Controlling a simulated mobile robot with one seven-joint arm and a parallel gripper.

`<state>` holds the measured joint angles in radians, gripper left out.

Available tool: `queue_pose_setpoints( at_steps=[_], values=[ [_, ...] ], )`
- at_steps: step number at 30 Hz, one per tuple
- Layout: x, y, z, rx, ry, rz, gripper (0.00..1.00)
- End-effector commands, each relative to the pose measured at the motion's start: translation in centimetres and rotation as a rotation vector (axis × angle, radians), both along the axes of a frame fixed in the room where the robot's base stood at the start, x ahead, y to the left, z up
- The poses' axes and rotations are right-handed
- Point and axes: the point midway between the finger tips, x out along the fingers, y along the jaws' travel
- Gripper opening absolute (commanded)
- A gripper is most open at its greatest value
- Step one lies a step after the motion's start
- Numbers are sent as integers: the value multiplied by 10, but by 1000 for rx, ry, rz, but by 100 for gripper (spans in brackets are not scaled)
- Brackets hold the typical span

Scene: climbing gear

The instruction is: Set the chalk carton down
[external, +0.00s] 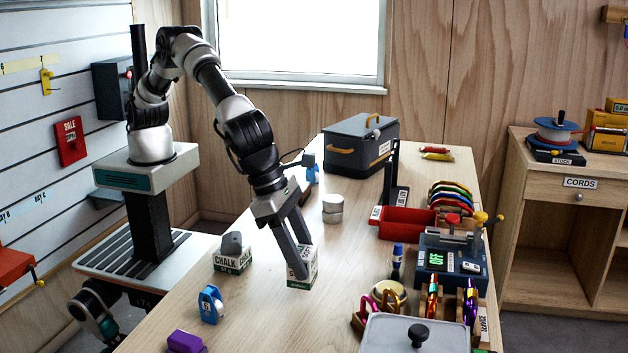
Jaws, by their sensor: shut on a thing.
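A small white and green carton (303,278) is between the fingers of my gripper (300,262), near the middle of the left part of the table. My gripper points down and is shut on this carton. The carton is upright, its base at or very close to the table top; I cannot tell whether it touches. One finger covers part of its front, so its label is mostly hidden. A second carton, marked CHALK (233,264), stands to the left on the table with a dark grey object (231,243) on top.
The wooden table (262,319) is bare around the held carton. A blue and white item (211,304) and a purple block (186,342) lie front left. A red tray (405,223), a blue device (447,262) and a marker (397,261) are right.

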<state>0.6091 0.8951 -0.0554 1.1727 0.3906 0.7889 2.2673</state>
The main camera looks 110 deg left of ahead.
Motion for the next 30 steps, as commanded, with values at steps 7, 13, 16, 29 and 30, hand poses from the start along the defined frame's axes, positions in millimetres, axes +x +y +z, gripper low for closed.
queue_pose_setpoints(
  at_steps=[7,13,16,29,30],
  values=[
    [-1,0,-33,0,1,0,19],
    [0,0,-33,0,0,1,19],
    [0,0,-36,0,1,1,19],
    [0,0,-35,0,1,0,62],
    [0,0,-34,0,0,0,62]
  ],
)
